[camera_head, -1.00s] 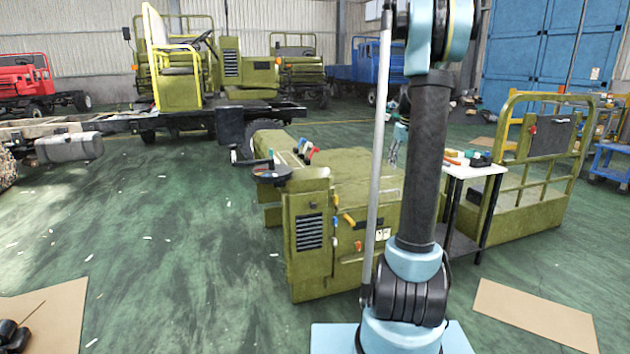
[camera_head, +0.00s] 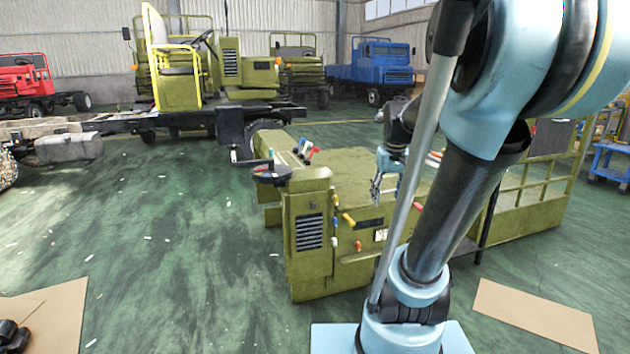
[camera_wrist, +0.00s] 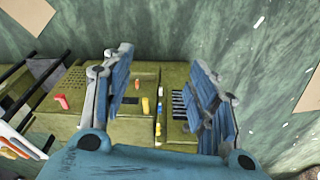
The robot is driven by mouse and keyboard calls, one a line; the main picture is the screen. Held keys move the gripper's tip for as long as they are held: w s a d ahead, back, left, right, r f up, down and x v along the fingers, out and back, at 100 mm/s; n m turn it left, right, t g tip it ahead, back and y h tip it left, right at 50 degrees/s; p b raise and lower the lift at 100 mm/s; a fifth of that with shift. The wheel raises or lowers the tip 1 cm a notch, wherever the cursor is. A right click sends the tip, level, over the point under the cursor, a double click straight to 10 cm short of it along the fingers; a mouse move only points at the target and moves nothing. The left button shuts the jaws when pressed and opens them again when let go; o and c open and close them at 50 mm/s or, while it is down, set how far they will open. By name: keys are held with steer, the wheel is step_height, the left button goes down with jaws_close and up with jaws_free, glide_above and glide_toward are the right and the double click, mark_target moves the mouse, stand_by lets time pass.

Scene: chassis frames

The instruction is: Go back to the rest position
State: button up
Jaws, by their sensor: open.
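My gripper (camera_head: 377,186) shows in the head view in front of the olive-green machine, partly behind my arm. In the wrist view my gripper (camera_wrist: 163,95) has its two blue fingers wide apart with nothing between them. Below and beyond the fingers lies the olive machine (camera_wrist: 148,75) with its orange, yellow and blue levers and a dark vent. My arm (camera_head: 455,210) leans to the right in the head view, its large upper joint filling the top right.
The olive machine (camera_head: 309,235) stands close in front of my base. A white-topped table with small items shows partly at the left of the wrist view. Cardboard sheets (camera_head: 535,312) lie on the green floor. Trucks, including a blue one (camera_head: 385,65), stand behind. The floor at left is mostly clear.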

steer(key=s+a+f, duration=0.2)
steer(key=s+f, duration=0.9)
steer(key=s, duration=0.4)
steer(key=shift+s+a+f+m, duration=0.35)
steer(key=shift+a+m, duration=0.05)
steer(key=shift+w+f, duration=0.2)
steer(key=shift+w, duration=0.25)
